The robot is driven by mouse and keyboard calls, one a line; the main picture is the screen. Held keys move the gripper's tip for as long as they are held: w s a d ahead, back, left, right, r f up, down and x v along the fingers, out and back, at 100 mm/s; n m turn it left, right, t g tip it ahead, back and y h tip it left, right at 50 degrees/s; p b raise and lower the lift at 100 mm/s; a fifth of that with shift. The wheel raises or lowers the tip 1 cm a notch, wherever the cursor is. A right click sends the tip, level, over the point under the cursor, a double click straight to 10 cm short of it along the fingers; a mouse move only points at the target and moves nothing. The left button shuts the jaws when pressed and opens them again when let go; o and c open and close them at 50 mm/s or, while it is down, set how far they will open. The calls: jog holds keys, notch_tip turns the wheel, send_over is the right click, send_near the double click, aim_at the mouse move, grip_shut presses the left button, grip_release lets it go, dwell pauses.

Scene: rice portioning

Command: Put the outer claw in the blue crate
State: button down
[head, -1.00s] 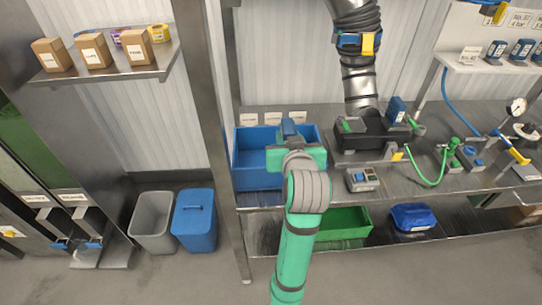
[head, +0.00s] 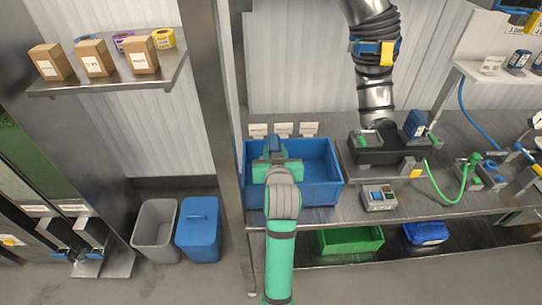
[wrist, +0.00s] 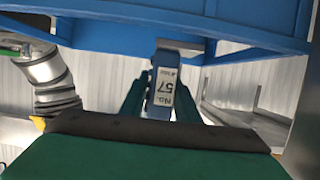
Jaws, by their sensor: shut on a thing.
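My gripper (head: 276,150) is shut on a blue-grey claw, which I take to be the outer claw (head: 275,145). In the head view the gripper and claw overlap the left half of the blue crate (head: 325,195) on the bench. The crate's blue wall (wrist: 110,12) fills the top of the wrist view. I cannot tell whether the claw is inside the crate or above it.
A black fixture (head: 380,150) with another blue piece (head: 415,124) stands right of the crate, beneath a ribbed dark arm (head: 375,80). A small button box (head: 379,198) is at the bench front. A steel post (head: 228,130) stands close on the left.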

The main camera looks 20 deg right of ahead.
jog(key=f, duration=0.3)
jog(key=shift+w+f, duration=0.1)
jog(key=shift+w, duration=0.25)
jog(key=shift+a+f, duration=0.1)
jog(key=shift+f, duration=0.15)
jog(key=shift+f, duration=0.6)
jog(key=c, duration=1.4)
grip_release()
jog(key=shift+o, duration=0.2)
jog(key=shift+r, duration=0.15)
jog(key=v, duration=1.2)
jog(key=shift+r, duration=0.35)
jog(key=shift+s, duration=0.1)
